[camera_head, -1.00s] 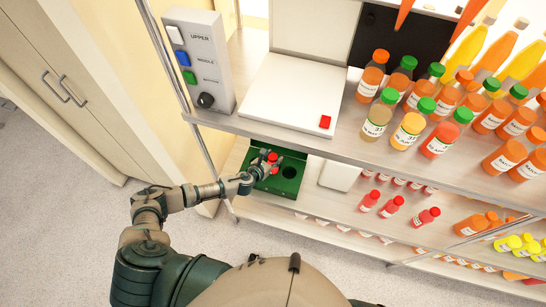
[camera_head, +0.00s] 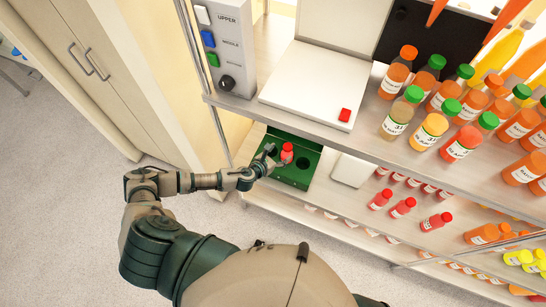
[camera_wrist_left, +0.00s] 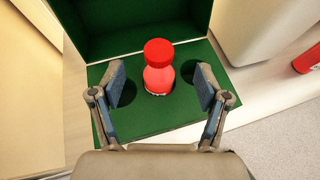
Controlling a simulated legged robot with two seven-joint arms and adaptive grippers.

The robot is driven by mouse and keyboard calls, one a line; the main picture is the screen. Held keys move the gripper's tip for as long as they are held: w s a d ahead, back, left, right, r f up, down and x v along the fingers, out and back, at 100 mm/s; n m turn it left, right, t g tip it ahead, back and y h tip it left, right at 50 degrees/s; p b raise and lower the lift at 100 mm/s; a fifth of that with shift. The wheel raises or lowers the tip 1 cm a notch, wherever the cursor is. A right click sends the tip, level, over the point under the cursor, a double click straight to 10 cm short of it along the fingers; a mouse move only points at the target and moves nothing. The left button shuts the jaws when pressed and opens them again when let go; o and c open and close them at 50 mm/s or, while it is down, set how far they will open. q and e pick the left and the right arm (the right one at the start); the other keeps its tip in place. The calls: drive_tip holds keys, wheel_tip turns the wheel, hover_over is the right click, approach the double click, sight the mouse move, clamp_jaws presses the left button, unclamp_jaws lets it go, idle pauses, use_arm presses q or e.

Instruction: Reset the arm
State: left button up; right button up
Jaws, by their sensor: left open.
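My left gripper (camera_head: 270,162) is at the lower shelf, in front of a dark green holder (camera_head: 301,172). A small red bottle with a red cap (camera_head: 287,153) stands upright in the holder. In the left wrist view the bottle (camera_wrist_left: 158,68) stands between the two open fingers of my gripper (camera_wrist_left: 160,85), with gaps on both sides. Its base sits in a hole of the green holder (camera_wrist_left: 150,126). Dark round holes show beside it, partly behind the fingers. My right gripper is not in view.
The upper shelf holds a white device with a red button (camera_head: 344,115) and a control box (camera_head: 225,45). Several juice bottles (camera_head: 430,130) stand to its right. A white box (camera_head: 352,170) and small red bottles (camera_head: 403,207) are right of the holder on the lower shelf.

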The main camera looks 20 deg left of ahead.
use_arm(q)
drive_tip(key=s+d+r+n+g+y, duration=0.3)
drive_tip(key=s+n, duration=0.7)
drive_tip(key=n, duration=0.8)
drive_tip(key=s+a+f+n+g, duration=0.1)
drive_tip(key=s+a+n+g, duration=0.2)
drive_tip(key=s+n, duration=0.65)
drive_tip(key=s+a+f+n+g, duration=0.1)
drive_tip(key=s+a+n+g, duration=0.25)
drive_tip(key=s+n, duration=0.6)
wheel_tip(320, 180, down, 26)
drive_tip(key=s+a+f+g+y, duration=0.1)
drive_tip(key=s+a+f+g, duration=0.1)
drive_tip(key=s+f, duration=1.4)
drive_tip(key=shift+s+a+n, duration=0.3)
drive_tip(key=shift+s+a, duration=0.2)
drive_tip(key=shift+s, duration=0.6)
drive_tip(key=shift+f, duration=0.1)
